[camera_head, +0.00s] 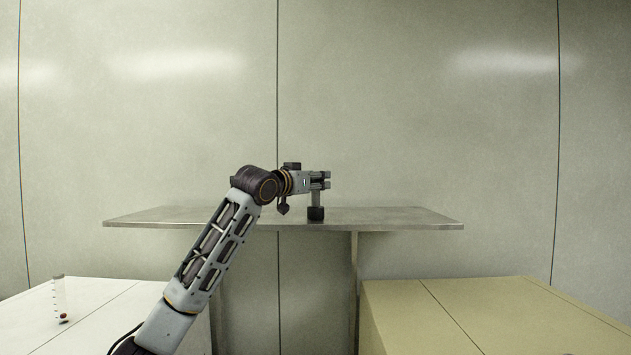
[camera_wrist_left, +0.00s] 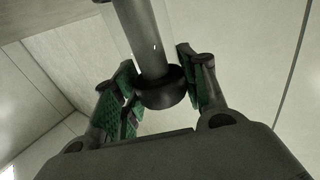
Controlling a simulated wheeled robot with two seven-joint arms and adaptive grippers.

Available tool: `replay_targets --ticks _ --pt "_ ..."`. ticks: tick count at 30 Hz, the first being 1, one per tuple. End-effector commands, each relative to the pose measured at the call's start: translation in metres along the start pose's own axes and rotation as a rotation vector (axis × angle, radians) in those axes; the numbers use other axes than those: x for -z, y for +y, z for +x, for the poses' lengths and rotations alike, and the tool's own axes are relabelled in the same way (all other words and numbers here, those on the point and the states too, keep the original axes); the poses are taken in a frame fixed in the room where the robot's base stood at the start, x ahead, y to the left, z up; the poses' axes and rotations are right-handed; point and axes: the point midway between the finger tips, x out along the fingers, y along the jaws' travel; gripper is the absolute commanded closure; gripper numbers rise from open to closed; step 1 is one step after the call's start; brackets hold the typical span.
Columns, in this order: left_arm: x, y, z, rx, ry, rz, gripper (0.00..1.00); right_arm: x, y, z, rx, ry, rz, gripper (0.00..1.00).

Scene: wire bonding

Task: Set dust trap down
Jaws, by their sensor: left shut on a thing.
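The dust trap (camera_head: 316,205) is a grey upright cylinder with a dark, wider base. My left gripper (camera_head: 325,180) is shut on its upper part and reaches in from the left over the metal shelf (camera_head: 400,218). The dark base is at or just above the shelf top; I cannot tell if it touches. In the left wrist view the dust trap (camera_wrist_left: 146,40) lies between the two green-padded fingers (camera_wrist_left: 160,90), with a dark rounded end nearest the camera. My right gripper is not in view.
A white bench (camera_head: 110,297) stands at the lower left with a clear graduated tube (camera_head: 59,297) on it. The shelf is clear to both sides of the dust trap. Plain wall panels close the back.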

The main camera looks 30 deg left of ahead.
Motion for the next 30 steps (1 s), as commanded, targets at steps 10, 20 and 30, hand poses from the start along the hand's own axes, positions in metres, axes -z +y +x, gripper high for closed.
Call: replay_targets --ticks 10,20,30 --pt "-0.0008 0.0001 -0.0003 0.000 0.002 0.000 0.85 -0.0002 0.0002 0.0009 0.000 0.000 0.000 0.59" --pt "-0.0024 0.0002 -0.0001 0.000 0.001 0.000 0.36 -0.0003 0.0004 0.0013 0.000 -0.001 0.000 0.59" --pt "-0.0011 0.0001 -0.0001 0.000 0.001 0.000 0.36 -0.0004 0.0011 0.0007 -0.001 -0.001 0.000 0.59"
